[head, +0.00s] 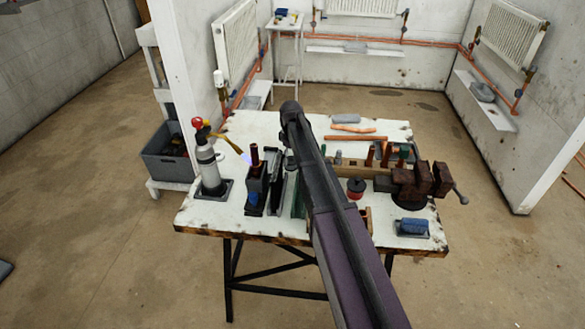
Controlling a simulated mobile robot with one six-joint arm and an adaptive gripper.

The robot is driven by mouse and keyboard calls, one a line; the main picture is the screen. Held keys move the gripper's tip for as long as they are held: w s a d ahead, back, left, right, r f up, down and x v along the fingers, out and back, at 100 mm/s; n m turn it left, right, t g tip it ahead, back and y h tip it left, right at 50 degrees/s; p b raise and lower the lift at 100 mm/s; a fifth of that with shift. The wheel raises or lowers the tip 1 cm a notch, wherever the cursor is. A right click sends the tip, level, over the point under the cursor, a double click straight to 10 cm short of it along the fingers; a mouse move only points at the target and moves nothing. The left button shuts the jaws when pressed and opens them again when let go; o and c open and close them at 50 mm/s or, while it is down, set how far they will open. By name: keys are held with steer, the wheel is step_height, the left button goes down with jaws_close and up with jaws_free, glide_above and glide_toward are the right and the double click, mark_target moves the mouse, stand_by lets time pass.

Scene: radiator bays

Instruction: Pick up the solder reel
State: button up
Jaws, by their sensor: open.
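A small round black-and-red item (356,189), which looks like the solder reel, stands on the workbench (225,226) right of my forearm. It is upright and nothing touches it from above. My arm reaches across the bench from the lower right. My gripper (289,162) shows only in part, dark and small, by the far end of the arm, left of and apart from the reel. It is open, and I see nothing held in it. My forearm hides part of the bench middle.
A torch bottle (208,168) and a black holder (257,190) stand left. A rusty vise (423,180) is bolted right. Copper pipes (356,138) lie at the back. A blue block (413,226) lies front right. A grey crate (168,152) is left of the bench.

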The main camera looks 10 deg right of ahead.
steer(key=shift+f+b, duration=0.85)
steer(key=shift+f, duration=0.25)
steer(key=c, duration=1.2)
steer(key=shift+r, duration=0.2)
steer(key=shift+c, duration=0.2)
step_height(320, 180, up, 10)
steer(key=p, duration=1)
steer(key=shift+f, duration=0.2)
steer(key=shift+r, duration=0.1)
step_height(320, 180, up, 15)
steer(key=p, duration=1.5)
glide_above(291, 160)
